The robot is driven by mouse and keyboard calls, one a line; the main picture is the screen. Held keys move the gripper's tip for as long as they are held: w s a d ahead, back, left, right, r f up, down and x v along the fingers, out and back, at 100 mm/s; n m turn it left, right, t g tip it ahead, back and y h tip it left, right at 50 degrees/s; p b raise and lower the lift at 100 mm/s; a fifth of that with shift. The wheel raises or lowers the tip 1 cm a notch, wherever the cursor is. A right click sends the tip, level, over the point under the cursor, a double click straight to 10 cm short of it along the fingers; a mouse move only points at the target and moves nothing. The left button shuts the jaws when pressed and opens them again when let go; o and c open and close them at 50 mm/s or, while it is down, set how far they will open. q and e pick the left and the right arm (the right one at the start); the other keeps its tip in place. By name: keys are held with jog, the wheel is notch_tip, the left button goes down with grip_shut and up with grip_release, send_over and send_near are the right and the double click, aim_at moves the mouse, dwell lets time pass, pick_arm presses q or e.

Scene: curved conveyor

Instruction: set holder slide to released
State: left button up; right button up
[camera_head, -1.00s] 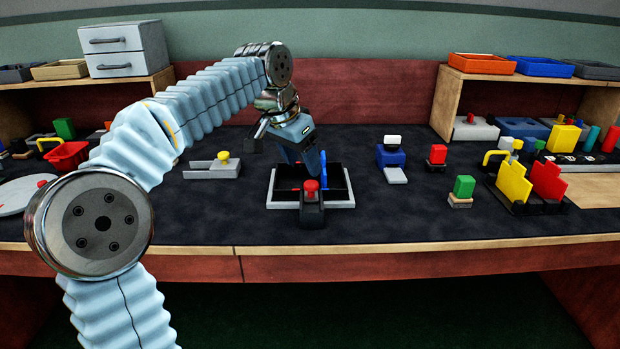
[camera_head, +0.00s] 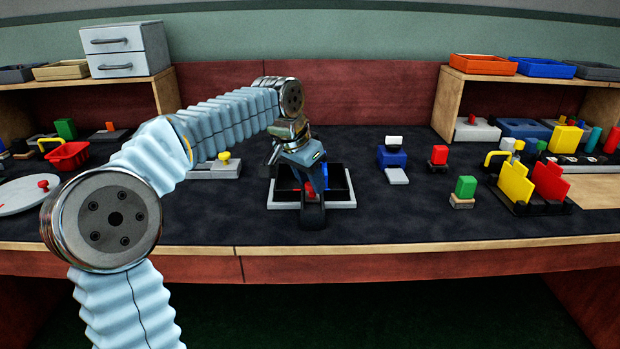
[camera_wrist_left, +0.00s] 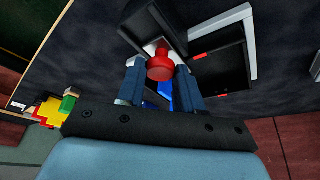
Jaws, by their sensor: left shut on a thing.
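The holder is a dark tray with a pale rim (camera_head: 342,205) on the black bench mat. A dark block (camera_head: 312,215) sits at its front edge, and it also shows in the wrist view (camera_wrist_left: 147,26). A red knob (camera_wrist_left: 160,64) stands on this block. My left gripper (camera_wrist_left: 160,82) points down at it, with one finger on each side, shut on the knob. In the head view the gripper (camera_head: 308,186) mostly hides the knob. A blue part (camera_head: 326,172) stands inside the tray, partly hidden behind the gripper. My right gripper is not in view.
A grey fixture with a yellow knob (camera_head: 224,157) lies left, partly behind my left arm. A blue block with a white top (camera_head: 392,158) and a red-topped block (camera_head: 439,154) stand right. A rack with yellow and red plates (camera_head: 530,190) is farther right. The mat's front is clear.

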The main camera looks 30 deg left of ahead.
pick_arm(q)
grip_shut()
jog(key=shift+s+d+b, duration=0.45)
jog(key=shift+s+b, duration=0.05)
jog(key=shift+s, duration=0.25)
jog(key=shift+s+d+b, duration=0.45)
jog(key=shift+s, duration=0.25)
jog(key=o, duration=0.9)
grip_release()
jog(key=shift+s, duration=0.1)
jog(key=p+v, duration=0.2)
jog(key=v, duration=1.1)
jog(key=shift+s+r, duration=0.15)
jog(key=shift+r, duration=0.2)
